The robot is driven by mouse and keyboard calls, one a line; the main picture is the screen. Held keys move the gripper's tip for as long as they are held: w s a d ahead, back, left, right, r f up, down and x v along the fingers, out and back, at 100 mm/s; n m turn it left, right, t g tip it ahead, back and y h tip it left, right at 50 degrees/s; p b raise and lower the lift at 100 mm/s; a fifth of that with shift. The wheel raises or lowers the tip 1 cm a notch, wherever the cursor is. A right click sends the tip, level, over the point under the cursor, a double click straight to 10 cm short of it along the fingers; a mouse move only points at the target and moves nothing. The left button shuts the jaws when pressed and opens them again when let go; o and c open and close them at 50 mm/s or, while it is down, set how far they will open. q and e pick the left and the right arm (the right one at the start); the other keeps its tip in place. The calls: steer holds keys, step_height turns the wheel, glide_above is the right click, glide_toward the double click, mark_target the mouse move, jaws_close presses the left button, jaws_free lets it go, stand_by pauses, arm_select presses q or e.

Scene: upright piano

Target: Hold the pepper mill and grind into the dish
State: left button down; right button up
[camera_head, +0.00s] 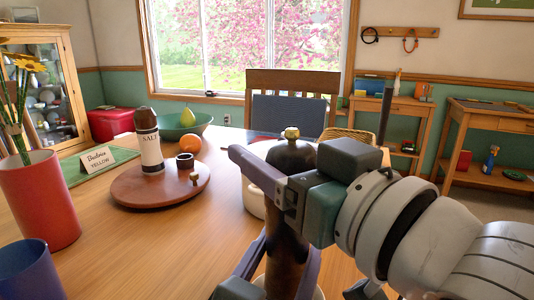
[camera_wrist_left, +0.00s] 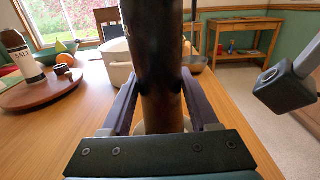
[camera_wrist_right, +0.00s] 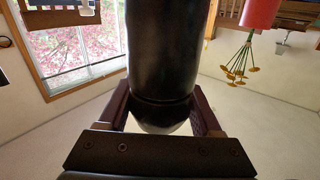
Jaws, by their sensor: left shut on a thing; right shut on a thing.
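The dark pepper mill (camera_head: 285,225) stands upright in the head view, with a gold knob on its top. My left gripper (camera_head: 284,262) is low on it, with its purple fingers on both sides of the body. The left wrist view shows the mill's brown body (camera_wrist_left: 153,60) between those fingers (camera_wrist_left: 155,118). My right gripper (camera_head: 268,172) is shut on the mill's upper part. The right wrist view shows the black mill (camera_wrist_right: 162,60) between its fingers (camera_wrist_right: 163,118). A pale dish rim (camera_head: 319,293) shows at the mill's foot, mostly hidden by the left gripper.
A round wooden board (camera_head: 130,193) holds a salt bottle (camera_head: 148,145) and small dark and brass pieces. A red vase (camera_head: 45,200) and blue cup (camera_head: 28,270) stand at left. A white container (camera_head: 252,200) is just behind the mill. The table's middle left is bare.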

steer(key=shift+w+d+r+m+t+h, duration=0.15)
steer(key=shift+m+t+h, duration=0.35)
steer(key=shift+m+h, duration=0.3)
steer(key=shift+w+d+f+m+t+h, duration=0.15)
steer(key=shift+m+t+h, duration=0.4)
steer(key=shift+h, duration=0.45)
steer(key=shift+d+r, duration=0.1)
steer(key=o, duration=1.4)
steer(key=shift+s, duration=0.1)
steer(key=v, duration=1.2)
